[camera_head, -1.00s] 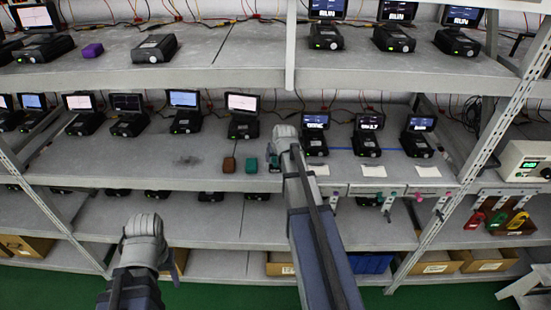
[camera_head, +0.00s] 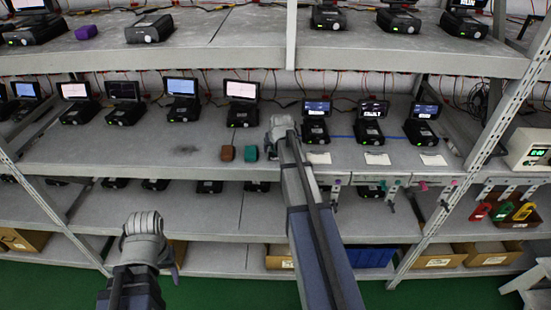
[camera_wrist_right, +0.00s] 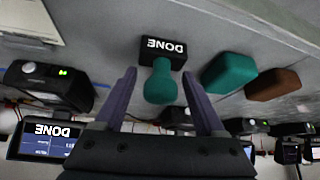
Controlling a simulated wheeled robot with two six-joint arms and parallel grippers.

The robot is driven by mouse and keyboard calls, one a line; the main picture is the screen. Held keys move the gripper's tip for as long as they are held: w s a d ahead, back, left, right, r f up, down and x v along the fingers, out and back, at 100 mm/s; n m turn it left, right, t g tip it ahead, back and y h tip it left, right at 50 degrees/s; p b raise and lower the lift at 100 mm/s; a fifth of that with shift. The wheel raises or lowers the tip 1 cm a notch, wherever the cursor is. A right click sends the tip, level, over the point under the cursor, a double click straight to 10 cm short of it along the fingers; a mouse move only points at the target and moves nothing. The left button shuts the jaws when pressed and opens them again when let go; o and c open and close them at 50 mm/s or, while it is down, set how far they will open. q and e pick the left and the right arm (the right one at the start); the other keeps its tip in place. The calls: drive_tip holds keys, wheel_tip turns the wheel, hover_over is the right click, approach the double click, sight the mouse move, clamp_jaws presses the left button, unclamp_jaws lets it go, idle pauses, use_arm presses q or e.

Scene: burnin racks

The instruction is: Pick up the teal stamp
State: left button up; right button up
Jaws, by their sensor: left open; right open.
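The teal stamp (camera_wrist_right: 161,84) has a teal knob handle and a black base marked DONE, upside down in the right wrist view. It is on the middle shelf (camera_head: 130,150). My right gripper (camera_wrist_right: 158,78) is open, with one finger on each side of the stamp's handle; I cannot tell whether they touch it. In the head view my right gripper (camera_head: 279,128) is over the stamp's spot and mostly hides it. My left gripper (camera_head: 145,224) is open and empty in front of the lower shelves, away from the stamp.
A teal block (camera_head: 250,153) and a brown block (camera_head: 227,153) sit left of the stamp in the head view. Testers with screens line the shelf behind, and white cards (camera_head: 376,158) lie to the right.

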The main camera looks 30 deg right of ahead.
drive_tip(key=shift+w+d+f, duration=0.1)
drive_tip(key=shift+w+f, duration=0.15)
drive_tip(key=shift+f, duration=0.25)
drive_tip(key=shift+r, duration=0.15)
drive_tip(key=shift+c, duration=0.2)
drive_tip(key=shift+s, duration=0.1)
clamp_jaws()
